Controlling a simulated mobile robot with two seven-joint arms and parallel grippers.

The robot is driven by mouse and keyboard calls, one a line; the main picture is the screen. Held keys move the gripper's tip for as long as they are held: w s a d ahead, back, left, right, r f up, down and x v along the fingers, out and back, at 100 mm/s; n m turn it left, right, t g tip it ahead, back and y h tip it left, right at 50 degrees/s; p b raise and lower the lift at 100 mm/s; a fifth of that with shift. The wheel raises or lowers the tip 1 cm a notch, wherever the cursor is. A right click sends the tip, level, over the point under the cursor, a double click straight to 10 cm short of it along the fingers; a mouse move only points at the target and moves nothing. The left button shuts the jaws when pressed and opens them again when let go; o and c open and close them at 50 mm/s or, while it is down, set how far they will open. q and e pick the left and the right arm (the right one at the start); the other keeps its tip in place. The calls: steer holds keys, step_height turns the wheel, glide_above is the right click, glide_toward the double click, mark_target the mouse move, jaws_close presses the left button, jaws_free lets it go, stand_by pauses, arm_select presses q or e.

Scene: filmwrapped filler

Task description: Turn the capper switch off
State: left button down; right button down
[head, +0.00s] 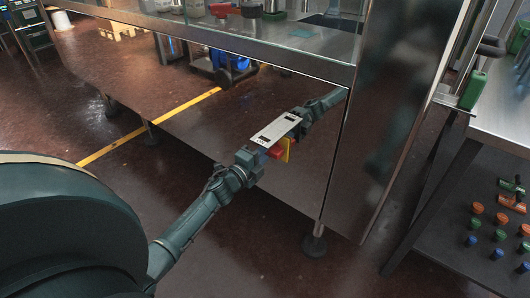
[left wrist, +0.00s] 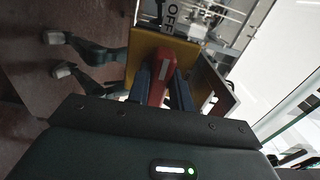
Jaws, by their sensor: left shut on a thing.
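The capper switch has a red handle (head: 275,152) on a yellow plate (head: 286,149), below a pale label plate (head: 276,131) on the shiny machine panel. My left gripper (head: 262,157) reaches it from the lower left. In the left wrist view, the red handle (left wrist: 160,76) stands between the two dark fingers of my left gripper (left wrist: 163,84), which is shut on it. The yellow plate (left wrist: 140,48) is behind the handle, and the word OFF shows on the label (left wrist: 172,16) above. The fingers partly hide the handle. My right gripper is not in view.
The steel machine panel (head: 210,105) mirrors my arm and the floor. A machine foot (head: 314,244) stands below its right end. At right is a steel table (head: 505,110) with several coloured knobs on the shelf beneath. The floor (head: 230,260) around my arm is clear.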

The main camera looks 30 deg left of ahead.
arm_select(q)
steer(key=c, duration=1.2)
jaws_free()
steer(key=shift+c, duration=0.2)
steer(key=shift+s, duration=0.1)
steer(key=s+a+p, duration=0.1)
steer(key=s, duration=1.2)
